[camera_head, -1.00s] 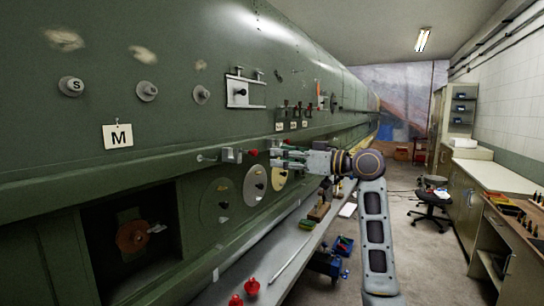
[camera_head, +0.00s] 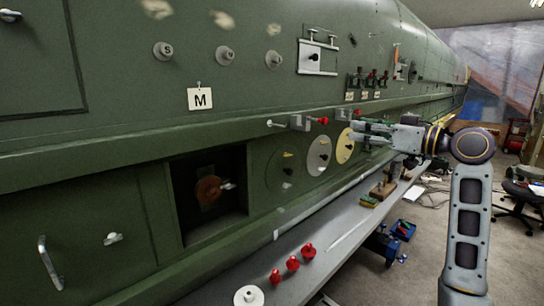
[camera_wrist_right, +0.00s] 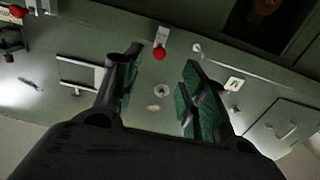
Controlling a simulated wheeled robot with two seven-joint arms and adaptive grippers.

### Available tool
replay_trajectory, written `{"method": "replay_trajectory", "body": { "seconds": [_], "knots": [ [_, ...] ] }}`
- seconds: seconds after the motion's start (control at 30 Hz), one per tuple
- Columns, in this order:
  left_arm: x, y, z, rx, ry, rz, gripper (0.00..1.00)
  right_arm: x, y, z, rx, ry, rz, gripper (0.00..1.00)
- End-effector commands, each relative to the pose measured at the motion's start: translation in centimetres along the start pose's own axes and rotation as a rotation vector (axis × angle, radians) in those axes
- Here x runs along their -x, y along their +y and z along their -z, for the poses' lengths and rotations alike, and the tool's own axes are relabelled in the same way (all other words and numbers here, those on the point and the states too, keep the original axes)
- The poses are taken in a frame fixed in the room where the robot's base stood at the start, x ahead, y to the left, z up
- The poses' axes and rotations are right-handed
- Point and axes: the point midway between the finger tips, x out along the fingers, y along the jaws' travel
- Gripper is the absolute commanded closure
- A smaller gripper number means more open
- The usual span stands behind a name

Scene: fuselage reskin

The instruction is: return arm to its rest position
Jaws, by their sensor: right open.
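My right gripper (camera_head: 372,134) is at the end of the grey arm that comes in from the right in the head view. It is in front of the green fuselage wall (camera_head: 240,128), just right of a small bracket with a red-tipped pin (camera_head: 323,120). In the right wrist view my right gripper (camera_wrist_right: 158,95) has its two green-padded fingers spread apart, with nothing between them. The red-tipped pin also shows beyond the fingers in that view (camera_wrist_right: 159,52). I cannot tell whether a fingertip touches the wall. My left gripper is not in view.
A grey shelf (camera_head: 330,235) runs along the wall below, with several red knobs (camera_head: 292,263) and a white disc (camera_head: 249,296) on it. An open recess (camera_head: 236,215), round discs (camera_head: 319,155) and an M tag (camera_head: 200,98) are on the wall. Floor at right is partly clear.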

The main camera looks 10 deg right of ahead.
Motion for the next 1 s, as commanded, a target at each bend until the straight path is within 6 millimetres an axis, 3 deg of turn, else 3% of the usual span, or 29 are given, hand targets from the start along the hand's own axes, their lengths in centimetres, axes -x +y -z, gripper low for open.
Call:
{"method": "replay_trajectory", "body": {
  "seconds": [0.27,0.6,1.0],
  "knots": [
    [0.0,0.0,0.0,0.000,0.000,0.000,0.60,-1.6,-0.3,-5.9,-0.033,-0.104,-0.033,0.58],
    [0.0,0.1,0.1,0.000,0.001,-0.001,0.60,-3.0,-1.8,-17.1,-0.084,-0.300,-0.101,0.58],
    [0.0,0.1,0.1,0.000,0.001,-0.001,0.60,-2.0,-4.8,-29.2,-0.136,-0.517,-0.175,0.58]
  ]
}}
